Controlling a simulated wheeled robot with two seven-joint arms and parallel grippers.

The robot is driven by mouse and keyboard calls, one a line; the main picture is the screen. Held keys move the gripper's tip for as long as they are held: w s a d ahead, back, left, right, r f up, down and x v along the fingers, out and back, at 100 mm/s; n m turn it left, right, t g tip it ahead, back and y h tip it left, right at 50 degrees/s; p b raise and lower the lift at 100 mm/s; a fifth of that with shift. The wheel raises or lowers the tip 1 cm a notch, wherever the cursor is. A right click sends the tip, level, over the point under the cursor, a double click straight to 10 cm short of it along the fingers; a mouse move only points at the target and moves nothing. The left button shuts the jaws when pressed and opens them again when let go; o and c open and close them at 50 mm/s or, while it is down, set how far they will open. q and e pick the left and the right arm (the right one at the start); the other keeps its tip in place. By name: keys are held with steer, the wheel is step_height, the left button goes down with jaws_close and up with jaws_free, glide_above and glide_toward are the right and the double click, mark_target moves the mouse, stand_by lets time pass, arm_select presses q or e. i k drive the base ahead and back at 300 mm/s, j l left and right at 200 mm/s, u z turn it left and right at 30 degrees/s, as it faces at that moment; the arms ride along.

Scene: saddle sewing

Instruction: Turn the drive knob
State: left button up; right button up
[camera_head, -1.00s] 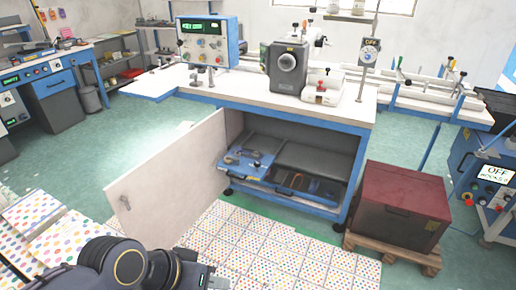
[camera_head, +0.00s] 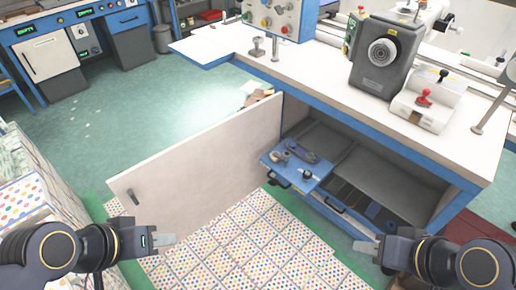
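I cannot tell which of these is the drive knob. My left gripper (camera_head: 170,239) is at the lower left, in front of the open cabinet door, well below the bench top. My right gripper (camera_head: 364,247) is at the lower right, in front of the cabinet. Both are apart from the machine; their finger gaps are too small to read.
The white cabinet door (camera_head: 195,165) stands open toward me. A blue drawer (camera_head: 297,170) holding tools sticks out of the cabinet. A white unit with a red knob (camera_head: 424,97) and a metal post (camera_head: 497,90) stand right of the machine.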

mark_target(307, 175)
steer(key=i+j+u, duration=0.2)
steer(key=i+u, duration=0.25)
steer(key=i, duration=0.15)
steer(key=i+u, duration=0.5)
steer(key=i, duration=0.15)
steer(key=i+z, duration=0.15)
steer(key=z, duration=3.25)
